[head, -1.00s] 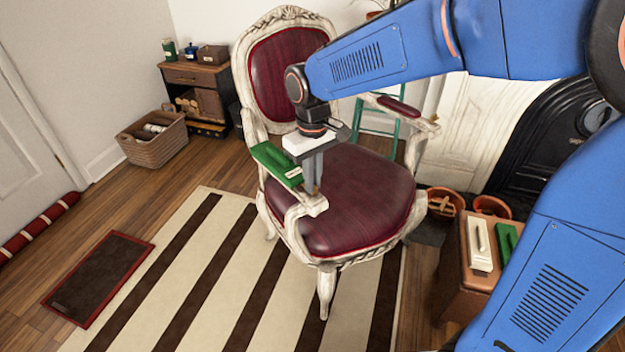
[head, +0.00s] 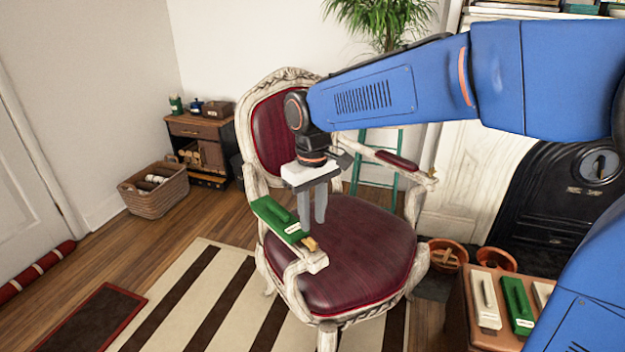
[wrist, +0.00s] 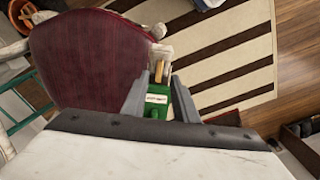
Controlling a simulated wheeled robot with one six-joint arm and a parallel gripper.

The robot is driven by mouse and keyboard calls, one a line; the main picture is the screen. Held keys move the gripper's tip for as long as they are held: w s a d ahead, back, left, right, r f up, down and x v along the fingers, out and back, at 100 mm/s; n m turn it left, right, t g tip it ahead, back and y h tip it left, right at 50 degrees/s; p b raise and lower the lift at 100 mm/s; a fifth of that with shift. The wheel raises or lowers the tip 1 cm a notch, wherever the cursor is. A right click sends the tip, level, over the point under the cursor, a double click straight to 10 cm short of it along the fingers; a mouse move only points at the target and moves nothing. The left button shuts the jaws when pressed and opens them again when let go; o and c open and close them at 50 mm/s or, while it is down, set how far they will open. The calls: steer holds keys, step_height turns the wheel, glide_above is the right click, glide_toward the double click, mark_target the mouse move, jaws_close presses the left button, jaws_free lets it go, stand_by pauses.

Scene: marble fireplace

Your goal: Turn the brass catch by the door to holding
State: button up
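A small brass catch (head: 310,243) shows at the front end of a green block (head: 272,214) with a pale label, on the chair's left armrest, the side towards the white door (head: 28,175). In the wrist view the catch (wrist: 159,70) points away from the labelled end of the green block (wrist: 157,98). My gripper (head: 314,224) points down beside the armrest, over the seat edge. Its fingers are apart, and in the wrist view my gripper (wrist: 158,75) has the catch in line with the gap. I cannot tell whether they touch it. The label's writing is unreadable.
The chair (head: 345,240) has another brass piece (head: 432,171) on its right armrest. A brown box (head: 480,325) with white and green blocks stands at the lower right, near terracotta pots (head: 447,252) and the black fireplace (head: 545,205). A basket (head: 153,190) stands at left.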

step_height(320, 180, up, 11)
stand_by(0.3)
steer(key=shift+d+f, duration=0.1)
steer(key=s+d+f+m+t, duration=0.25)
steer(key=s+d, duration=0.45)
steer(key=d, duration=0.4)
steer(key=s+d+f+m+t, duration=0.1)
steer(key=s+d+f+m, duration=0.25)
steer(key=s+d, duration=0.55)
steer(key=s+d+f+m+t, duration=0.1)
steer(key=s+d+f, duration=0.3)
steer(key=d+f, duration=0.2)
steer(key=shift+s+d+f, duration=0.35)
steer(key=shift+s+f, duration=0.05)
